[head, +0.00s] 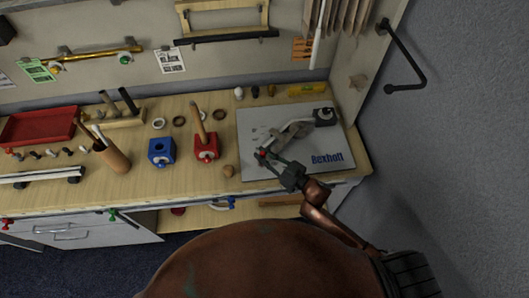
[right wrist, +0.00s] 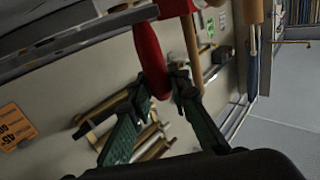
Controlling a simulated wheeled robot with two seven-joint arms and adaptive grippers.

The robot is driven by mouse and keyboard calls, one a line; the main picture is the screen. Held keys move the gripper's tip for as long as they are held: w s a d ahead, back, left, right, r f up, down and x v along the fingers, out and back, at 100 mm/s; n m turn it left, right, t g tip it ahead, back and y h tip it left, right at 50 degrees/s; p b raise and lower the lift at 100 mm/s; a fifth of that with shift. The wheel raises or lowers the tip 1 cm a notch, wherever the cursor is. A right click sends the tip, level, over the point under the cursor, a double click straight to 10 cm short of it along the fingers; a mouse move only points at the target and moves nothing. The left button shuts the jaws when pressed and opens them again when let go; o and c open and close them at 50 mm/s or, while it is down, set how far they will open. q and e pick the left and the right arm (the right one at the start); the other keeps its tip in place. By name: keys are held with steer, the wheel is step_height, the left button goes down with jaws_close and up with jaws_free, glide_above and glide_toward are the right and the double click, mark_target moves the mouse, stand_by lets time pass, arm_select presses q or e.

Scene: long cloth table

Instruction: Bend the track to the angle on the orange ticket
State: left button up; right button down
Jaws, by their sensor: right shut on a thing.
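The track (head: 294,132) is a grey metal piece lying on the white Bexholt board (head: 255,122), at an angle across it. Its upper right end meets a dark block (head: 324,116), and a red handle (head: 262,153) is at its lower left end. My right gripper (head: 266,158) is shut on the red handle, which shows large between the green fingers in the right wrist view (right wrist: 149,58). The orange ticket (head: 302,47) hangs on the back wall; in the right wrist view (right wrist: 14,128) it seems to read 45, turned over. My left gripper is out of view.
A red block (head: 206,149) with a wooden handle and a blue block (head: 160,152) stand left of the board. Small items and a yellow level (head: 307,89) line the back. A side panel closes the right.

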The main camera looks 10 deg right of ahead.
steer(key=c, duration=1.8)
jaws_free()
steer(key=shift+o, duration=0.2)
steer(key=v, duration=1.2)
steer(key=shift+c, duration=0.2)
